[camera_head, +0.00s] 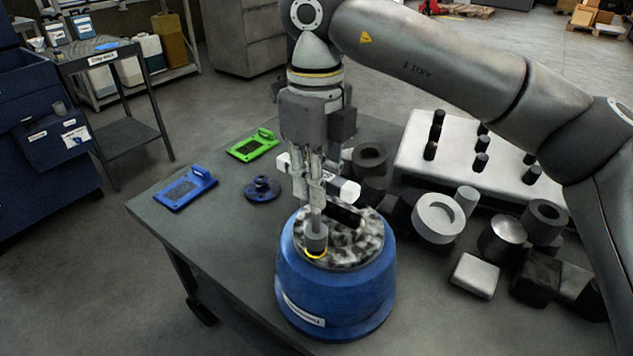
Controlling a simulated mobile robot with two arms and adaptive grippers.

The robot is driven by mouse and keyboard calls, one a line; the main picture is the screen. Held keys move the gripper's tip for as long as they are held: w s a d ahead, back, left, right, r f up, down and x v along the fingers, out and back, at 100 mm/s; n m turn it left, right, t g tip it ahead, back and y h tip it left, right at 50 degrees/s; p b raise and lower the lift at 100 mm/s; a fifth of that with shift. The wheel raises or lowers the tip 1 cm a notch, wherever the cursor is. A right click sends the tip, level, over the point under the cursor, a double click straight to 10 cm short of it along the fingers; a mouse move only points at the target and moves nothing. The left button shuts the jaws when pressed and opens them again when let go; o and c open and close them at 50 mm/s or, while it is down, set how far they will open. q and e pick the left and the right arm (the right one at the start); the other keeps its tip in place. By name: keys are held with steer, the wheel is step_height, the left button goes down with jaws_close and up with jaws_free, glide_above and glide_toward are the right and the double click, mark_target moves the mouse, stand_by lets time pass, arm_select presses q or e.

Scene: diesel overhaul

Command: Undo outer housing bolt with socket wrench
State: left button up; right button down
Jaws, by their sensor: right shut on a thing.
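The blue round housing (335,285) stands upright on the grey table, with a mottled grey and black top. My right gripper (313,190) is above it, pointing down, shut on the socket wrench (316,232). The wrench hangs vertically, its socket at the front left part of the housing top. A yellow ring (315,254) shows at the socket's lower end. The outer housing bolt is hidden under the socket, and I cannot tell whether the socket is seated on it. A white bar (345,190) shows behind the fingers. My left gripper is not in view.
A green tray (252,146), a blue tray (185,190) and a small dark flanged part (262,189) lie left on the table (215,235). Several metal rings and blocks crowd the right, by a pale block with black pegs (465,160). The table's left front is clear.

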steer(key=m+b, duration=0.1)
steer(key=m, duration=0.5)
steer(key=shift+b, duration=0.4)
steer(key=shift+m, duration=0.9)
steer(key=shift+m+b, duration=0.4)
steer(key=shift+m, duration=0.3)
steer(key=shift+a+m, duration=0.1)
steer(key=shift+m, duration=0.6)
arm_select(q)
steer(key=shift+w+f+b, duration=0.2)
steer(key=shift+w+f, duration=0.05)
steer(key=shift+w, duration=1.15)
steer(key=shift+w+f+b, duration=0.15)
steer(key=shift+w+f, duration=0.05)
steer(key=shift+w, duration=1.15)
arm_select(e)
steer(key=shift+m, duration=0.6)
